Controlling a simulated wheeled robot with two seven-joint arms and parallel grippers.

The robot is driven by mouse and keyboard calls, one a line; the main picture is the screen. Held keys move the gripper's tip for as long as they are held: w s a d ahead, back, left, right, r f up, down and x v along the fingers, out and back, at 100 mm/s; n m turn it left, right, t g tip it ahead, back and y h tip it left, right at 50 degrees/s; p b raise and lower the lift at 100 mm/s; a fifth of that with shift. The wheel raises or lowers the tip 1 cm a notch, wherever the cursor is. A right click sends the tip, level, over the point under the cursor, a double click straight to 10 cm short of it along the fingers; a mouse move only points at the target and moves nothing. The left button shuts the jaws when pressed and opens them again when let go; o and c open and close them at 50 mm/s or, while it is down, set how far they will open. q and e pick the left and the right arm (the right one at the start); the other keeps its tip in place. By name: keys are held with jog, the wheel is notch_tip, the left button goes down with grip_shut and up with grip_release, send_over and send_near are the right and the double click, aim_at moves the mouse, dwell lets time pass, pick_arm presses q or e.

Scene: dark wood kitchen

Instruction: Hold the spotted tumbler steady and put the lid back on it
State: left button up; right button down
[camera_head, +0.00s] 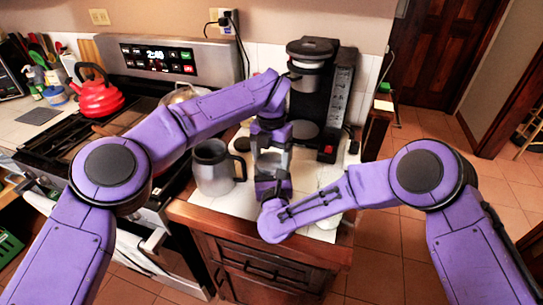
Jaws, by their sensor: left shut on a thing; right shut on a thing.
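The tumbler (273,160) stands upright near the front of the white counter, a small greyish shape between my two grippers; its spots are too small to tell. My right gripper (272,184) reaches in from the right and is shut on the tumbler's lower part, covering much of it. My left gripper (271,143) points down from above, right over the tumbler's top, and is shut on the lid. The lid is mostly hidden by the fingers, and I cannot tell whether it touches the rim.
A steel mug with a black handle (212,168) stands just left of the grippers. A black coffee maker (335,90) stands behind them. A pale, see-through object (329,177) is close to my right forearm. The stove with a red kettle (97,97) is at left.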

pick_arm(q)
jog(key=m, duration=0.5)
jog(key=shift+m, duration=0.3)
jog(key=o, duration=1)
jog(key=shift+r, duration=0.1)
notch_tip(320, 180, up, 12)
jog(key=shift+a+f, duration=0.1)
